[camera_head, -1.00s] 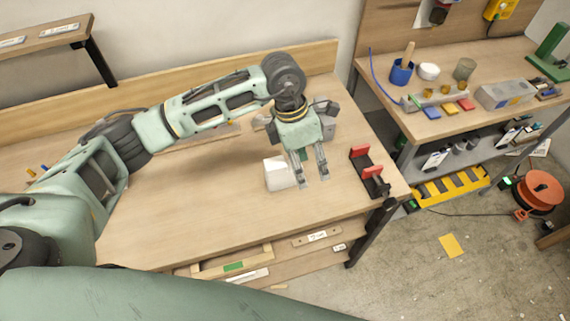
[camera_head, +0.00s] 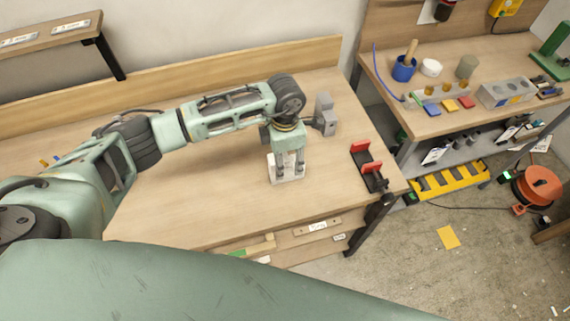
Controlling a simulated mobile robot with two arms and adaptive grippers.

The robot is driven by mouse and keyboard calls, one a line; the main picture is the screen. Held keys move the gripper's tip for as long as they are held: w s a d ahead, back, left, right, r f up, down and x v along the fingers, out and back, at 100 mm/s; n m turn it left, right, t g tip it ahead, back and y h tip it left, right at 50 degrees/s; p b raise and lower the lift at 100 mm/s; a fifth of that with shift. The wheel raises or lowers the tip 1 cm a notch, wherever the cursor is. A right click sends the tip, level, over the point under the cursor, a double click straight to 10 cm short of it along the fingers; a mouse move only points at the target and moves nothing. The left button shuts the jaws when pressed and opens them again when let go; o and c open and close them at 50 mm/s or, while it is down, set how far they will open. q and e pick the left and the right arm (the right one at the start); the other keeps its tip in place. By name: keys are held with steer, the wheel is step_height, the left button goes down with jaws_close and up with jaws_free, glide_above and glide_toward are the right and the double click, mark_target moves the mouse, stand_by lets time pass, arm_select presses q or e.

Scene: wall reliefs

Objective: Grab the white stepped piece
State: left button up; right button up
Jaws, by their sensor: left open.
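The white stepped piece (camera_head: 287,178) stands on the wooden workbench (camera_head: 200,215), left of the red and black holder. My left gripper (camera_head: 290,172) points down right over it, with its fingers at the piece. The fingers are open and partly cover the piece, so its upper part is mostly hidden. I cannot tell whether either finger touches it. My right gripper is not in view.
A black holder with red ends (camera_head: 368,167) lies near the bench's right edge. A grey block-like object (camera_head: 325,114) stands behind the gripper. A second bench (camera_head: 425,122) with cups and small blocks is at the right. The bench's front left is clear.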

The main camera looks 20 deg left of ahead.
arm_select(q)
steer(key=shift+c, duration=0.3)
jaws_close()
steer(key=shift+r, duration=0.1)
